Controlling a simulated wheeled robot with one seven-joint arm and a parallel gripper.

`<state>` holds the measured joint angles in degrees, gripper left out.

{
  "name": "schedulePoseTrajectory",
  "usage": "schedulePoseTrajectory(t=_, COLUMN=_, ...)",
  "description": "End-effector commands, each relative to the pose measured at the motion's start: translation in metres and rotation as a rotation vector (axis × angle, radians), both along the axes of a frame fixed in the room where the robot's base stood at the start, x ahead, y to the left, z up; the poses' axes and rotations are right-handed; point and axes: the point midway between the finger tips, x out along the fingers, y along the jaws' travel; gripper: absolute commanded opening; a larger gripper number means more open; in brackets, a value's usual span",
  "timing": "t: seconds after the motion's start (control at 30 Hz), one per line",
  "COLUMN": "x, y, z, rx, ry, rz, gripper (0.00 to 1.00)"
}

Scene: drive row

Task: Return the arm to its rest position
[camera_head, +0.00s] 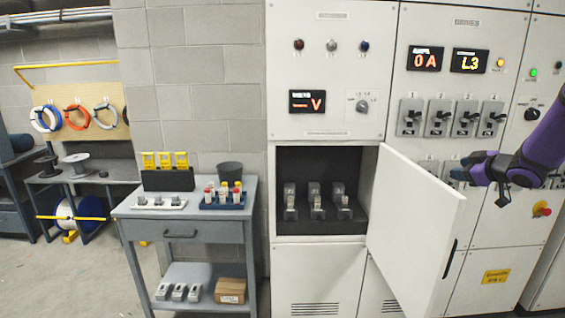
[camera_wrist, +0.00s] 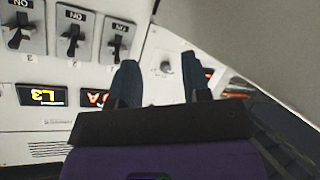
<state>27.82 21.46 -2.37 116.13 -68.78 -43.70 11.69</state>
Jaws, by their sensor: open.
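My gripper (camera_head: 464,170) is at the right in the head view, on my purple arm, in front of the right-hand cabinet panel. In the wrist view the two dark blue fingers (camera_wrist: 160,88) stand apart with nothing between them. The gripper is open and empty. It is near the row of switch handles (camera_head: 452,118), beside the open white cabinet door (camera_head: 417,215). I cannot tell the exact gap between gripper and panel.
An open compartment (camera_head: 320,160) holds three grey devices. A grey trolley (camera_head: 190,228) carries yellow items, a blue tray (camera_head: 222,205) and a dark bin (camera_head: 230,172). The floor (camera_head: 90,275) at the left is clear.

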Motion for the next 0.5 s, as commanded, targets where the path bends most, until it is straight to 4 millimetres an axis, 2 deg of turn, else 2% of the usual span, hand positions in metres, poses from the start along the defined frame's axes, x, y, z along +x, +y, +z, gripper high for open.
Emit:
schedulePoseTrajectory(t=0.03, x=-0.005, y=0.008, z=0.02, rx=-0.016, ry=-0.003, rz=-0.046, gripper=0.43)
schedulePoseTrajectory(t=0.2, x=-0.029, y=0.028, z=0.066, rx=-0.044, ry=0.017, rz=-0.214, gripper=0.43)
schedulePoseTrajectory(t=0.37, x=-0.065, y=0.048, z=0.099, rx=-0.038, ry=0.059, rz=-0.358, gripper=0.43)
schedulePoseTrajectory(t=0.5, x=-0.106, y=0.069, z=0.119, rx=-0.007, ry=0.114, rz=-0.467, gripper=0.43)
